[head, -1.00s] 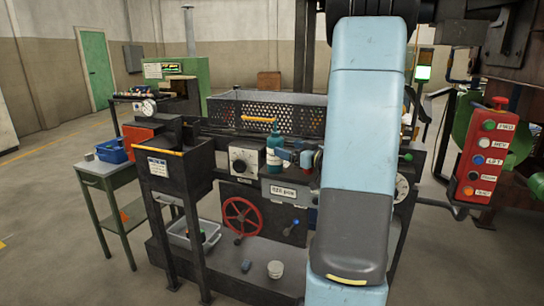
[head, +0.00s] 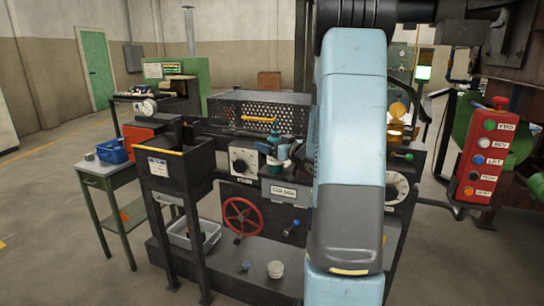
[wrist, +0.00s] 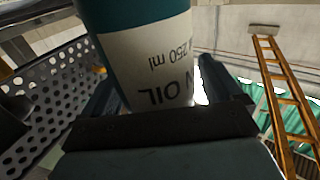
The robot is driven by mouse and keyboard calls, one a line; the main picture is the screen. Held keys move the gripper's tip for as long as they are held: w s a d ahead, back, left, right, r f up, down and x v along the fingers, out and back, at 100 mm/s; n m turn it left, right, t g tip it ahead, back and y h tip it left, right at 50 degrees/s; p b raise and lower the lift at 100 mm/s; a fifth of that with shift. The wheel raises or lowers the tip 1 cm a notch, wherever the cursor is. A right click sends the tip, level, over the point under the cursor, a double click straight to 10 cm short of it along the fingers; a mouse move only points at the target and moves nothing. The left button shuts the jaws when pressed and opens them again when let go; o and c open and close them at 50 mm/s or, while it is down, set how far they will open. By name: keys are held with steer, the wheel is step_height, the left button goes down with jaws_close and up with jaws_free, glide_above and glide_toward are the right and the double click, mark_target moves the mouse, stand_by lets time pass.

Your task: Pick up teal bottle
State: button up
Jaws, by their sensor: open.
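The teal bottle (head: 274,134) stands on the machine's front ledge in the head view, partly covered by my gripper (head: 292,153). In the wrist view the teal bottle (wrist: 145,50) is large and close, with a white label reading "OIL" and "250 ml" upside down. My gripper (wrist: 158,95) is open, with one finger at each side of the bottle. The bottle lies between the fingers. Whether either finger touches it I cannot tell.
A black bin (head: 172,170) with a yellow handle stands left of the bottle, and a perforated metal guard (head: 240,108) runs behind it. A dial plate (head: 243,161) is close at its left. A red button panel (head: 488,155) hangs at the far right.

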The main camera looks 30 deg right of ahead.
steer(key=shift+c, duration=0.3)
steer(key=c, duration=1.2)
steer(key=shift+o, duration=0.2)
steer(key=shift+r, duration=0.15)
